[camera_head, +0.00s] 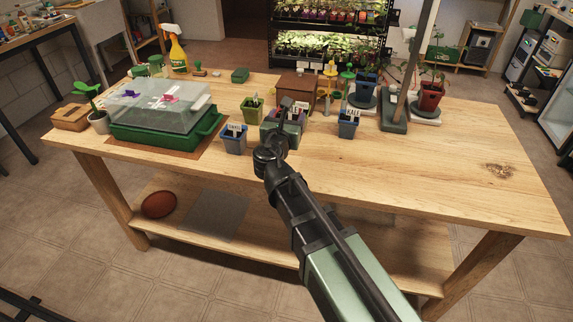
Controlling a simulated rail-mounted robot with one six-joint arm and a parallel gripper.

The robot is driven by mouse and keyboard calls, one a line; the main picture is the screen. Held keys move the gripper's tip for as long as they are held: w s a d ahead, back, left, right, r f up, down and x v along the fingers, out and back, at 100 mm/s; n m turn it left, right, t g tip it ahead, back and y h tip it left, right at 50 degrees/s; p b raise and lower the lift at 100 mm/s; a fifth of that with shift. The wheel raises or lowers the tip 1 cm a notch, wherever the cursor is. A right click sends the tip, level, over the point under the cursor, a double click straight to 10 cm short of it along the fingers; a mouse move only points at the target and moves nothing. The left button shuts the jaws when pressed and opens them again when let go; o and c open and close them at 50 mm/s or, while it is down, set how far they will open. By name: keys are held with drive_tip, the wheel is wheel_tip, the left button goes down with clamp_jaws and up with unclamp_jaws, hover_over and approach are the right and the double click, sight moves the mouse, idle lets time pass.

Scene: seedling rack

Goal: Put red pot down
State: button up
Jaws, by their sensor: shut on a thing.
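My gripper (287,112) is over the middle of the wooden bench (420,158), seen from behind. It is shut on a small pot that the gripper and wrist mostly hide, so I cannot tell its colour surely. A red pot (431,96) with a leafy plant stands upright at the right on a grey saucer (426,114), well apart from my gripper.
Blue pots (235,140) and (347,128) with labels stand close on either side. A green pot (251,112), a brown box (299,88) and a post stand nearby. A covered green tray (190,137) fills the left. The bench's front right is clear.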

wheel_tip(320, 180, down, 8)
drive_tip(key=b, duration=0.6)
drive_tip(key=shift+f, duration=0.2)
drive_tip(key=shift+r+p, duration=0.25)
drive_tip(key=shift+p, duration=0.05)
drive_tip(key=shift+f, duration=0.15)
drive_tip(key=o, duration=1)
drive_tip(key=shift+s+a+r, duration=0.1)
drive_tip(key=shift+s+r, duration=0.1)
drive_tip(key=v, duration=1.1)
drive_tip(key=shift+s, duration=0.3)
